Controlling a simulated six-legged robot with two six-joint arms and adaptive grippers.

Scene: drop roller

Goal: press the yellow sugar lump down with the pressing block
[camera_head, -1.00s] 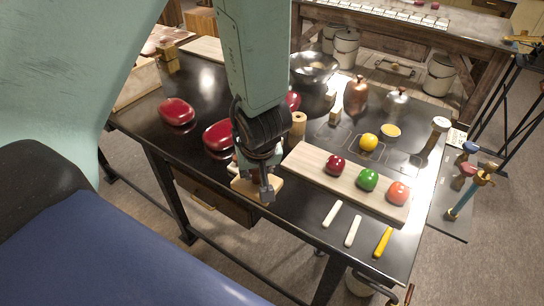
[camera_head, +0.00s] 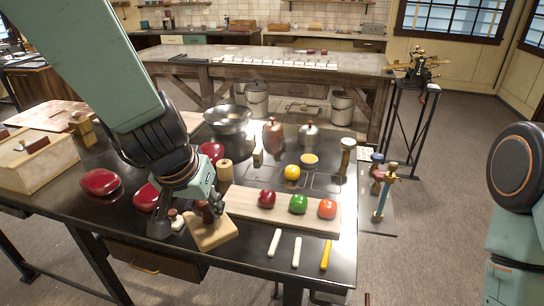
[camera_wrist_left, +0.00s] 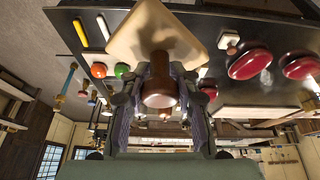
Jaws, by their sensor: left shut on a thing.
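My left gripper (camera_head: 211,208) is shut on the handle of the pressing block (camera_head: 208,235), a flat square of light wood. The block looks tilted near the front edge of the table, left of the board and apart from the yellow lump. In the left wrist view, the brown knob of the pressing block (camera_wrist_left: 150,35) sits between the fingers (camera_wrist_left: 160,88). My right gripper is out of view.
The pale board (camera_head: 245,211) carries red (camera_head: 267,199), green (camera_head: 298,204) and orange (camera_head: 327,209) balls. White and yellow sticks (camera_head: 326,255) lie in front.

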